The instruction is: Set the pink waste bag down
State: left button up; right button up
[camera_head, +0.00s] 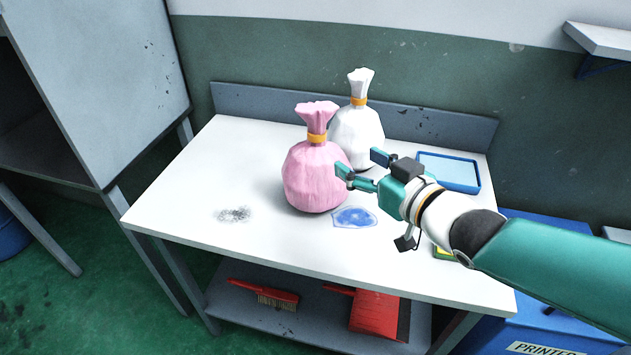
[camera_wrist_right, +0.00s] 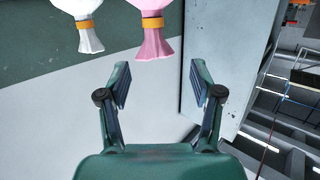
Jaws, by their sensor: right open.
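The pink waste bag (camera_head: 316,177) stands upright on the white table (camera_head: 190,200), its neck tied with an orange band. My right gripper (camera_head: 357,163) is open and empty, just to the right of the bag in the head view. In the right wrist view, nothing is between the fingers of the right gripper (camera_wrist_right: 160,90). The pink bag's neck (camera_wrist_right: 154,35) shows beyond the fingertips, apart from them. A white waste bag (camera_head: 357,135) stands behind the pink one, and its neck shows in the wrist view (camera_wrist_right: 88,32). My left gripper is not in view.
A blue tray (camera_head: 481,178) lies at the back right. A red brush (camera_head: 264,291) and red dustpan (camera_head: 376,314) lie on the lower shelf. The table's left side is clear.

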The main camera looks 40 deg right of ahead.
jog(key=d, duration=0.1)
jog(key=p, duration=1)
send_near(321, 137)
jog(key=w, duration=0.4)
jog(key=shift+w+d+f+b, duration=0.1)
jog(key=shift+w+f+b, duration=0.05)
jog(key=shift+w, duration=0.25)
jog(key=shift+w+d+f+b, duration=0.1)
jog(key=shift+w+f+b, duration=0.1)
jog(key=shift+w, duration=0.2)
jog(key=shift+w+f, duration=0.15)
jog(key=shift+w, duration=0.3)
jog(key=shift+w+p, duration=0.45)
jog(key=shift+p, duration=0.05)
jog(key=w, duration=0.2)
jog(key=w+f+p, duration=0.1)
jog(key=w, duration=0.1)
jog(key=shift+f+p, duration=0.1)
jog(key=shift+p, duration=0.2)
jog(key=shift+d, duration=0.1)
grip_shut()
